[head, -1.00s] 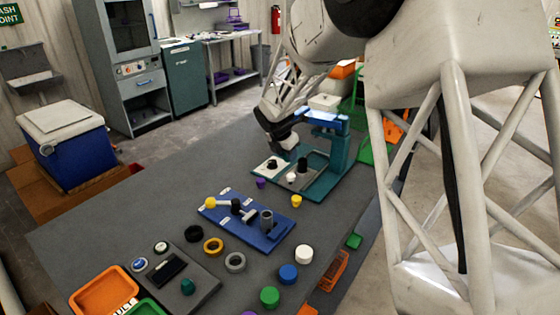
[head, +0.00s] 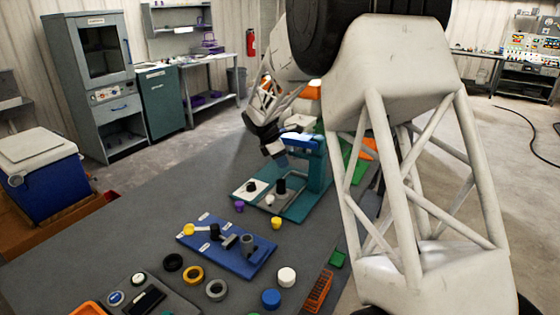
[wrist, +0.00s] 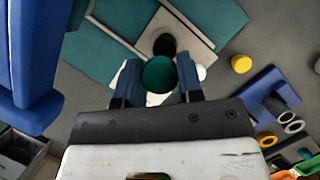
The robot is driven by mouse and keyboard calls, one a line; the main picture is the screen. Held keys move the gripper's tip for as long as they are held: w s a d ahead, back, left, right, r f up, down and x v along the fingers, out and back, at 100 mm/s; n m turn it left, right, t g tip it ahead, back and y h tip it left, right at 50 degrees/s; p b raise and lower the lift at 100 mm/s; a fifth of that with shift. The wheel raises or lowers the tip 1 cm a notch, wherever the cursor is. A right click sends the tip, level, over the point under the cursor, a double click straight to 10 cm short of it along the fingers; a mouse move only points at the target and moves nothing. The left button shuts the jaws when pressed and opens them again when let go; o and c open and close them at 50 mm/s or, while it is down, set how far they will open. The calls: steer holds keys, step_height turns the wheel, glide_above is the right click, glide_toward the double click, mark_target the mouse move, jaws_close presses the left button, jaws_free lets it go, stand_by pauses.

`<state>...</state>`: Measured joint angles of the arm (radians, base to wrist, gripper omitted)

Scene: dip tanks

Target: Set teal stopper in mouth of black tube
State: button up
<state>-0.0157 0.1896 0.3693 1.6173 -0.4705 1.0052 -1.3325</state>
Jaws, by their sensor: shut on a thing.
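My gripper (wrist: 160,82) is shut on the teal stopper (wrist: 159,74), a round dark-teal piece between the two blue fingers. The black tube (wrist: 164,44) shows just beyond the stopper in the wrist view, its lower part partly covered by the stopper. In the head view the black tube (head: 281,186) stands upright on a teal-based stand (head: 296,208). My gripper (head: 275,153) is above that stand, near its blue top part, apart from the tube. The held stopper cannot be made out in the head view.
A white card (head: 244,194) with a dark piece and a small white knob (head: 269,200) are near the tube. Purple (head: 239,207) and yellow (head: 276,222) stoppers lie in front. A blue rack (head: 218,250) and several rings stand nearer. Open grey table lies left.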

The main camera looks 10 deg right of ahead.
steer(key=shift+f, duration=0.15)
steer(key=shift+f, duration=2.35)
steer(key=shift+f, duration=0.85)
stand_by(1.2)
steer(key=o, duration=1.5)
steer(key=shift+r, duration=0.2)
steer(key=shift+r, duration=3.85)
